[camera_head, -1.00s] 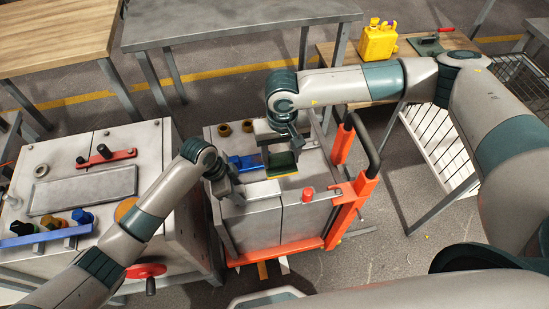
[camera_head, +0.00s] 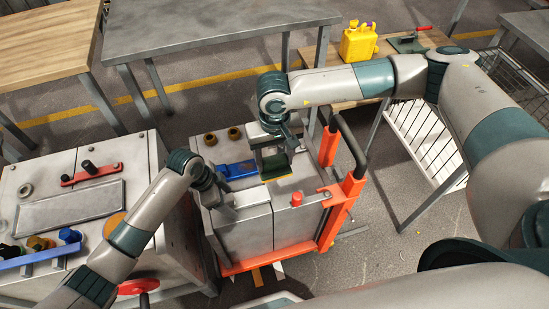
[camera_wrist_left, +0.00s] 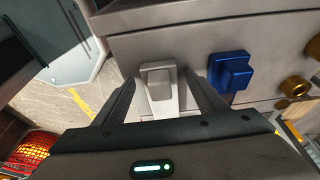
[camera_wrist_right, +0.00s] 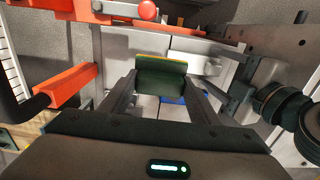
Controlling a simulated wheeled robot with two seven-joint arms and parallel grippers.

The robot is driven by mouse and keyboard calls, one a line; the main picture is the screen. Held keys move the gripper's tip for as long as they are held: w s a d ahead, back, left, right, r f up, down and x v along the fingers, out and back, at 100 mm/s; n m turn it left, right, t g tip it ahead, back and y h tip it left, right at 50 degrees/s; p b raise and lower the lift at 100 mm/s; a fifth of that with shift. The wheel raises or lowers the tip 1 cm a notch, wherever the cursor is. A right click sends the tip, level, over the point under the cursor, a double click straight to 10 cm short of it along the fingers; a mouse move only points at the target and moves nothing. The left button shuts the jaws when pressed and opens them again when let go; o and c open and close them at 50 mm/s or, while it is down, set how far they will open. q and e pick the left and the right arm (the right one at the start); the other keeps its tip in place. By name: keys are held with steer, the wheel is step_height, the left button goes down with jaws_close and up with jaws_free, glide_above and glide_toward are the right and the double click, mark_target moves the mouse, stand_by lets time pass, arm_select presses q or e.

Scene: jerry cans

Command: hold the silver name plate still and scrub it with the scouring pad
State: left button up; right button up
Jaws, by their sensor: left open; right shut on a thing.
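The silver name plate (camera_head: 251,197) lies on the grey metal cabinet top, with a raised block (camera_wrist_left: 158,78) at one end. My left gripper (camera_head: 223,191) is open around that block; in the left wrist view the block stands between the two fingers (camera_wrist_left: 163,88), with gaps beside it. My right gripper (camera_head: 275,158) is shut on the scouring pad (camera_head: 276,169), dark green with a yellow edge. The pad also shows between the fingers in the right wrist view (camera_wrist_right: 160,80). It is over the cabinet top beyond the silver plate; I cannot tell whether it touches anything.
A blue plate (camera_head: 237,169) with a raised blue block (camera_wrist_left: 231,75) lies just beyond the silver one. Brass knobs (camera_head: 210,138) stand farther back. A red knob (camera_head: 297,198) and an orange frame (camera_head: 347,200) are at the right. Another metal cabinet (camera_head: 70,178) stands left.

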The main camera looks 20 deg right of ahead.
arm_select(q)
steer(key=v, duration=1.2)
arm_select(e)
steer(key=shift+r, duration=0.15)
stand_by(0.4)
